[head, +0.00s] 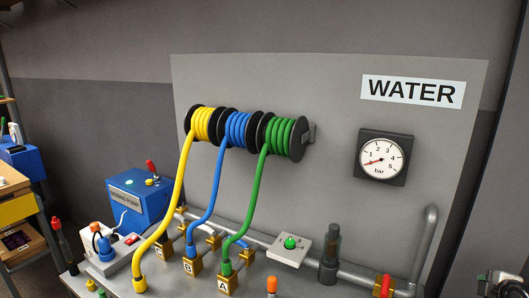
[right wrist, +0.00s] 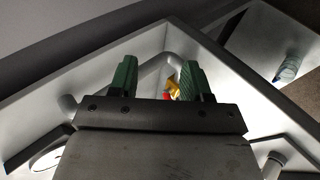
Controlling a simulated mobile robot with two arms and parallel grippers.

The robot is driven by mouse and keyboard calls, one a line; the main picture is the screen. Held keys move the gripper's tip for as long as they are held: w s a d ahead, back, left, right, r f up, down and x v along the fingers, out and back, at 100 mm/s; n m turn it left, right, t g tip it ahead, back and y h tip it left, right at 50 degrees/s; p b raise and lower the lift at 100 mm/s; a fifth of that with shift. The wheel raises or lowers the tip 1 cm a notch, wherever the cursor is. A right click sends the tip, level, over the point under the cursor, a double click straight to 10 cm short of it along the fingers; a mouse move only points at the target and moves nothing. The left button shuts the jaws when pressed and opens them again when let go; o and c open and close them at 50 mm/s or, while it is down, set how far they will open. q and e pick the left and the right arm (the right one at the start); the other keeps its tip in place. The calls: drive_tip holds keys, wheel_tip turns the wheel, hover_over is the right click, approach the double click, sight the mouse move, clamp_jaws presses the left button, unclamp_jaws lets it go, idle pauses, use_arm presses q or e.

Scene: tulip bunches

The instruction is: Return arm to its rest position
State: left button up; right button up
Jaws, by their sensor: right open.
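My right gripper (right wrist: 157,82) shows in the right wrist view with its two green fingers apart and nothing between them. Behind the fingers are a grey pipe (right wrist: 178,58) and a small yellow and red fitting (right wrist: 174,90), apart from the fingers as far as I can see. No gripper shows clearly in the head view, and my left gripper is not in view.
A grey panel (head: 340,90) holds yellow (head: 204,123), blue (head: 238,128) and green (head: 280,138) hose reels and a pressure gauge (head: 382,157). A blue dosing pump (head: 140,198) stands left. A grey pipe (head: 424,240) with a red-handled valve (head: 384,284) is right.

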drive_tip(key=w+d+r+m+t+h, duration=0.15)
drive_tip(key=w+r+m+t, duration=0.3)
drive_tip(key=r+t, duration=0.45)
drive_tip(key=s+a+f+m+g, duration=0.1)
drive_tip(key=s+f+m+g, duration=0.15)
drive_tip(key=f, duration=0.85)
drive_tip(key=s+a+f+m+g, duration=0.1)
drive_tip(key=s+a+f+g, duration=0.2)
drive_tip(key=f, duration=0.9)
drive_tip(key=s+a+f+m+g, duration=0.1)
drive_tip(key=s+a+f+g, duration=0.15)
drive_tip(key=s+f, duration=0.6)
drive_tip(key=s+a+f+g, duration=0.2)
drive_tip(key=s+a+f, duration=0.25)
drive_tip(key=f, duration=0.75)
drive_tip(key=s+a+f+g+y, duration=0.1)
drive_tip(key=s+a+f+g, duration=0.1)
drive_tip(key=s+a+f, duration=0.4)
drive_tip(key=s+a+f+m+g+y+b, duration=0.1)
drive_tip(key=s+a+f+g, duration=0.2)
drive_tip(key=s, duration=1.3)
drive_tip(key=s+a+f+g+y+b, duration=0.1)
drive_tip(key=s+a+f+g, duration=0.1)
drive_tip(key=s+a+f, duration=0.8)
drive_tip(key=shift+s+a+m+y, duration=0.35)
drive_tip(key=shift+s+a, duration=0.35)
drive_tip(key=shift+a, duration=0.5)
